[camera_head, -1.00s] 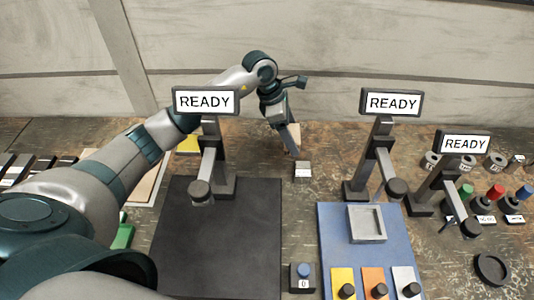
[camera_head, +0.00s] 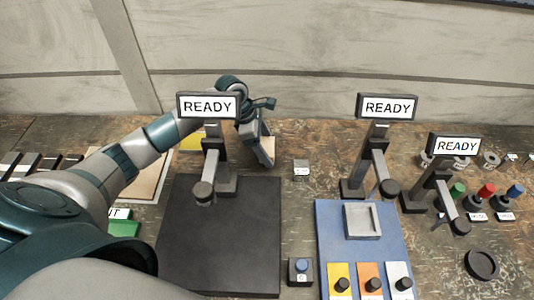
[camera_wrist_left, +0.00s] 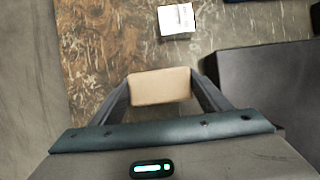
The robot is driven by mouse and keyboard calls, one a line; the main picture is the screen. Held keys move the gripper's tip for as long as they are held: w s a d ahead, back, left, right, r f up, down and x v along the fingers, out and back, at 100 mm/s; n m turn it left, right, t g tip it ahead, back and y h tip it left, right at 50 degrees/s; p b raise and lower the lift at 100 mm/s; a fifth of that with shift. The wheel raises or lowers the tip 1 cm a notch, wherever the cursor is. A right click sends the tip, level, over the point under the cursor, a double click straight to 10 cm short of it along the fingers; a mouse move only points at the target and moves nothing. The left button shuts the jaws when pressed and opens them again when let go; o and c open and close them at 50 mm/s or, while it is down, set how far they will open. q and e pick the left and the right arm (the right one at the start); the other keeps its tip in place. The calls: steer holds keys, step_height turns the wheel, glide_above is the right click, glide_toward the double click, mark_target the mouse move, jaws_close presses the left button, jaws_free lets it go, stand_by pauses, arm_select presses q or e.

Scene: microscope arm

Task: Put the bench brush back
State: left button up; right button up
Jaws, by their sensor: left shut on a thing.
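My left gripper (camera_head: 264,158) is behind the left READY stand, at the back of the bench, pointing down. In the left wrist view its two fingers (camera_wrist_left: 160,92) are shut on a tan block-shaped thing, which looks like the bench brush (camera_wrist_left: 160,86). Only its plain tan face shows there; bristles cannot be made out. In the head view a small tan part of the brush (camera_head: 270,147) shows beside the fingers. Whether it touches the bench is unclear. My right gripper is not in view.
A small grey block with a white label (camera_head: 301,168) stands right of the gripper. The left READY stand (camera_head: 218,165) and black mat (camera_head: 220,245) are in front. A tan board (camera_head: 145,180) and yellow patch (camera_head: 190,142) lie left.

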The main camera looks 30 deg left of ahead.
arm_select(q)
step_height(320, 180, down, 3)
steer(key=shift+r+p, duration=0.1)
steer(key=shift+p, duration=0.7)
steer(key=shift+f, duration=0.25)
steer(key=shift+f, duration=0.2)
steer(key=o, duration=1)
steer(key=shift+r, duration=0.15)
